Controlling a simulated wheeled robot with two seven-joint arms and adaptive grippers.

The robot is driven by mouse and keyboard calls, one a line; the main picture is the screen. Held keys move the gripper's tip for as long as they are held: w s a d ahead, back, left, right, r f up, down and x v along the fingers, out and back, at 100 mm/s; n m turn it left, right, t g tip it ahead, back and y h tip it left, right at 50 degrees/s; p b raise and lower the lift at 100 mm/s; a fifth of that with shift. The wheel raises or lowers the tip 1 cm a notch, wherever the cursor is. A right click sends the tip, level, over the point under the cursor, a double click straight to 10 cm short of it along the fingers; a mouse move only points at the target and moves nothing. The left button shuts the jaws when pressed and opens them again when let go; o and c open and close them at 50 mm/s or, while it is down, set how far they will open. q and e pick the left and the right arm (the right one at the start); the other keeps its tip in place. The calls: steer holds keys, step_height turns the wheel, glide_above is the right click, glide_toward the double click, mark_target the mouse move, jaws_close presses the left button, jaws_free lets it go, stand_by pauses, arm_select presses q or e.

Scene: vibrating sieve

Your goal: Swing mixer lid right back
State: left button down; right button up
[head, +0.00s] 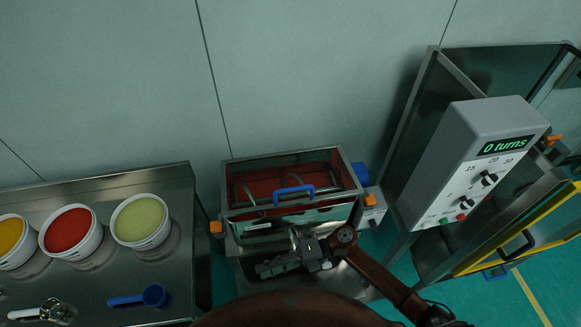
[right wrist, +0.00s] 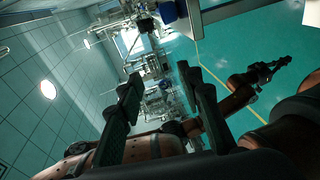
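The mixer (head: 232,218) stands at the middle against the wall. Its clear, metal-framed lid (head: 257,160) appears to lie down over the top, with a red interior and curved bars showing through. A blue handle (head: 293,190) is at the lid's front. My right gripper (head: 268,268) is in front of and below the handle, apart from it, pointing left. In the right wrist view its two dark fingers (right wrist: 165,105) are spread with nothing between them. Another gripper, apparently my left (right wrist: 284,64), shows small in the right wrist view; its fingers are unclear.
A metal table (head: 100,277) on the left holds tubs of yellow, red (head: 70,232) and green (head: 140,220) material and a blue scoop (head: 150,296). A grey control box (head: 470,150) reading "0 turns" and a metal-framed cabinet (head: 425,100) stand on the right.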

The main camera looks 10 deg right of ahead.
steer(key=w+a+r+n+y, duration=0.1)
steer(key=w+a+r+n, duration=0.15)
steer(key=r, duration=0.45)
steer(key=w+a+r+n, duration=0.2)
steer(key=a+r, duration=0.1)
steer(key=r, duration=0.3)
step_height(320, 180, up, 10)
steer(key=n+t+h, duration=0.1)
steer(key=n+h, duration=0.9)
steer(key=h, duration=0.2)
glide_above(275, 193)
steer(key=w+d, duration=0.1)
steer(key=d, duration=0.4)
steer(key=shift+a, duration=0.2)
steer(key=x, duration=1.1)
steer(key=shift+w+f, duration=0.15)
steer(key=shift+f, duration=0.25)
steer(key=shift+c, duration=0.3)
jaws_close()
